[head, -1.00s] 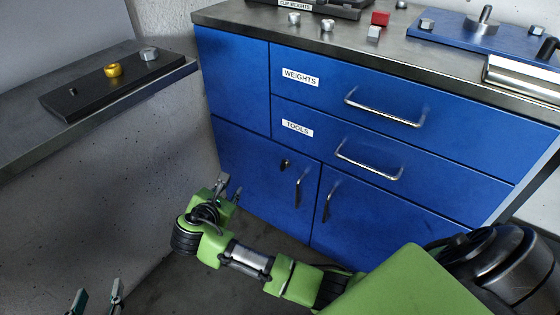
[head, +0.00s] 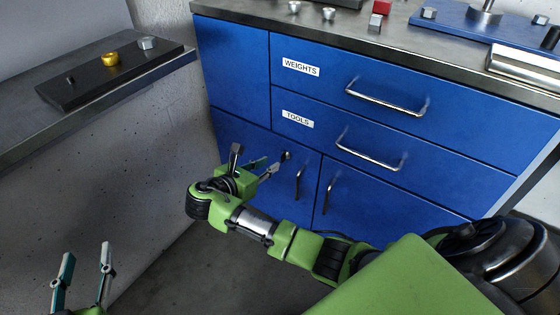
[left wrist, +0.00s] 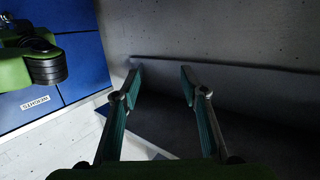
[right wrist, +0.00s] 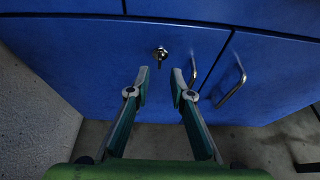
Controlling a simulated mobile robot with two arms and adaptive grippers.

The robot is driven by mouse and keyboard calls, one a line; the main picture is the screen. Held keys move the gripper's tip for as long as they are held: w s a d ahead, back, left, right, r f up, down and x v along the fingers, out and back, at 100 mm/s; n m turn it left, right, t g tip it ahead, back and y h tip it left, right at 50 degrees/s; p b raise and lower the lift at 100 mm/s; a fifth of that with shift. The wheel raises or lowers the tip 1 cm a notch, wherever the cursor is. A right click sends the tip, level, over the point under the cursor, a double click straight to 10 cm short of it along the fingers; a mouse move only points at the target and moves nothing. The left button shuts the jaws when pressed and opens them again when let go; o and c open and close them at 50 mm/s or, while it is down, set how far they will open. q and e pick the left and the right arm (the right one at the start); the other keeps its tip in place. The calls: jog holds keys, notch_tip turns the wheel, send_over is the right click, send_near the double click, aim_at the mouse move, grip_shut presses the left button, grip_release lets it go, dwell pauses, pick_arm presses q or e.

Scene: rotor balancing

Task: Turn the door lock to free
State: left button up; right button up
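The door lock (head: 286,155) is a small metal lock on the lower left blue cabinet door (head: 240,140), beside that door's handle. In the right wrist view the lock (right wrist: 160,54) sits ahead of the fingertips, with its key or knob sticking out. My right gripper (head: 268,166) is open and empty in front of the lock, apart from it; its two fingers (right wrist: 160,78) point at the door just below the lock in the right wrist view. My left gripper (head: 86,262) is open and empty at the lower left, far from the cabinet; its fingers also show in the left wrist view (left wrist: 160,75).
Vertical door handles (head: 299,184) and (head: 328,195) stand right of the lock. Drawers above carry handles (head: 385,104) and WEIGHTS and TOOLS labels. A grey side table (head: 150,82) with a dark block (head: 90,82) stands at left. Grey wall lies left of the cabinet.

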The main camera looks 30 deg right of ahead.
aim_at(283, 158)
pick_arm(q)
notch_tip(283, 158, up, 14)
jog(key=s+d+t+h+b, duration=0.1)
jog(key=s+t+h+b, duration=0.1)
jog(key=t, duration=0.5)
jog(key=shift+s+r+t+h+b, duration=0.2)
jog(key=shift+t+h+b, duration=0.1)
jog(key=shift+t+h, duration=0.1)
pick_arm(e)
jog(key=x, duration=0.7)
jog(key=shift+d+f, duration=0.15)
jog(key=shift+d, duration=0.1)
pick_arm(q)
jog(key=shift+d, duration=0.1)
pick_arm(e)
grip_shut()
